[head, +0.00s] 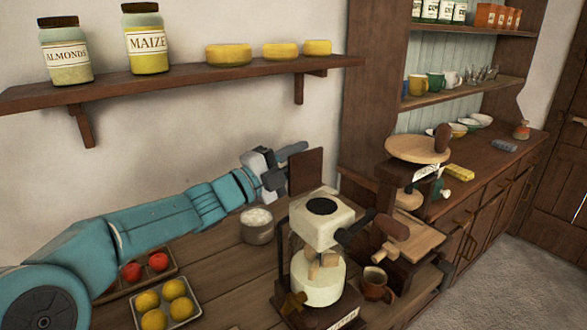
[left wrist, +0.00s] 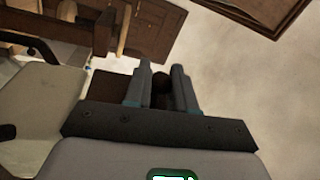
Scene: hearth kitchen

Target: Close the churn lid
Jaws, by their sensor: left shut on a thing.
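A cream-coloured machine (head: 318,225) with a round black opening on top, a side crank with a wooden handle and a pale pot below stands on the wooden counter; I take it for the churn. A dark brown panel (head: 306,172), probably its lid, stands upright behind it; it also shows in the left wrist view (left wrist: 105,86). My left gripper (head: 288,158) is at the panel's upper left. In the left wrist view its fingers (left wrist: 162,88) are shut on a small dark piece, probably the lid's knob; the contact is partly hidden. My right gripper is not in view.
A tin with white contents (head: 257,228) stands below my left wrist. Trays of red (head: 178,267) and yellow (head: 196,315) produce lie nearer. A brown mug (head: 376,285) is right of the machine. A wall shelf (head: 190,82) with jars hangs above my arm.

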